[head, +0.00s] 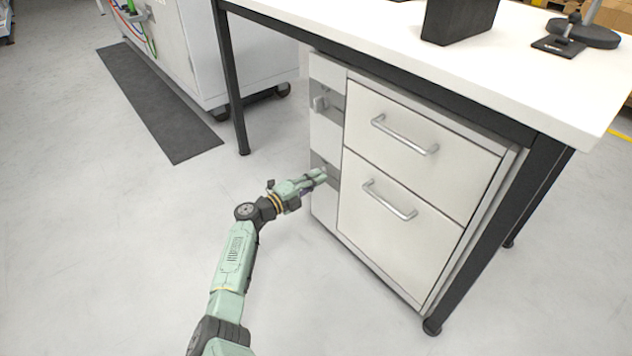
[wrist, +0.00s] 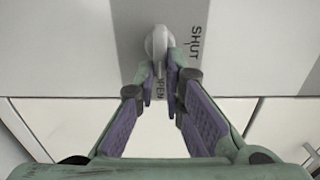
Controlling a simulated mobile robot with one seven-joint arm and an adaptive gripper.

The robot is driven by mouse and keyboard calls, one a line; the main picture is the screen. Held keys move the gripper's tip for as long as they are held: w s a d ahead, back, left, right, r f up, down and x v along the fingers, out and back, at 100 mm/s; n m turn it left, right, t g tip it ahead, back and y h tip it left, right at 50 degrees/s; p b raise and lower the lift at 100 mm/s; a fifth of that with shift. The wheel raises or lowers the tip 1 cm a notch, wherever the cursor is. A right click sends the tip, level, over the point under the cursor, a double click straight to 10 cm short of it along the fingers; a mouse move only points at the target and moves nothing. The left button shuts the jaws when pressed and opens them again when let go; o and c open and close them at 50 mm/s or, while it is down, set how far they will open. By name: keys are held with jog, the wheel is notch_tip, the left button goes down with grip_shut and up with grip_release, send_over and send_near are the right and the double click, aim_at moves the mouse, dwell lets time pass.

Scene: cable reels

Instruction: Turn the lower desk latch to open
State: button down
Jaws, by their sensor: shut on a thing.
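The lower desk latch is a pale grey knob with a short handle (wrist: 157,42) on a grey plate (wrist: 185,15), in the wrist view at the top centre. The plate reads SHUT, and part of a second word, ending in PEN, shows between my fingers. My gripper (wrist: 162,70) is shut on the latch's handle, one finger on either side. The handle points down the picture toward the partly hidden word. In the head view my gripper (head: 319,175) is at the lower plate (head: 325,168) on the left strip of the drawer cabinet, largely covering the latch.
An upper latch (head: 320,103) sits above on the same strip. Two drawers with bar handles (head: 404,136) (head: 390,200) are to the right, under a white desk top (head: 400,45). A black desk leg (head: 232,85) stands to the left. The floor around my arm is clear.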

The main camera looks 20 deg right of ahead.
dwell(0.4)
jog(key=c, duration=1.7)
grip_release()
notch_tip(320, 180, up, 10)
